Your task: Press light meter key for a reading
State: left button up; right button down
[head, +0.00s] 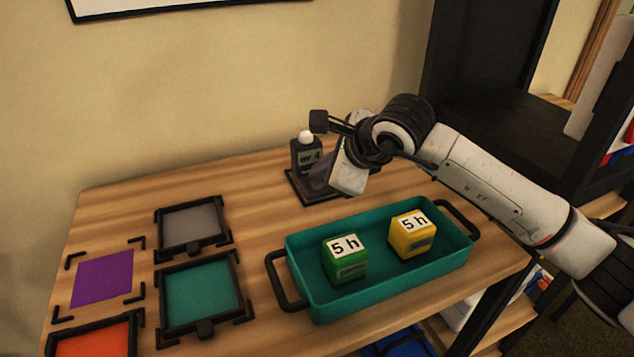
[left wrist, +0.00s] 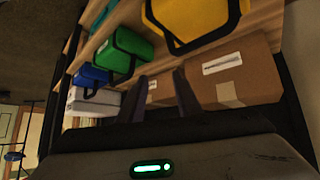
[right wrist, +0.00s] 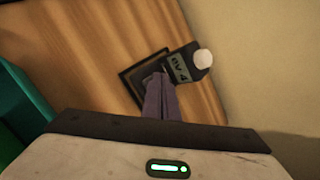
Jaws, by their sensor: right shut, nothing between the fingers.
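The light meter (head: 304,153) is a small black upright device with a white dome on top and a grey display that seems to read "EV 4". It stands on a dark square base (head: 303,190) near the back of the table. It also shows in the right wrist view (right wrist: 184,68). My right gripper (head: 316,176) is shut and empty, with its fingertips low in front of the meter, over the base. In the right wrist view the fingers hide part of the base, and I cannot tell whether they touch the key. My left gripper (left wrist: 160,82) is open and empty, seen only in its wrist view.
A teal tray (head: 370,304) with black handles holds a green cube (head: 345,266) and a yellow cube (head: 412,240), both marked "5 h". Framed grey (head: 192,224), teal (head: 203,293), purple (head: 103,279) and orange (head: 95,342) squares lie at left. Shelved boxes (left wrist: 235,72) face my left gripper.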

aim_at(321, 190)
jog(key=shift+f+b, duration=0.4)
jog(key=shift+b, duration=0.05)
dwell(0.3)
dwell(0.3)
jog(key=shift+r+p, duration=0.3)
jog(key=shift+r, duration=0.55)
notch_tip(321, 190, up, 5)
jog(key=shift+p, duration=1.05)
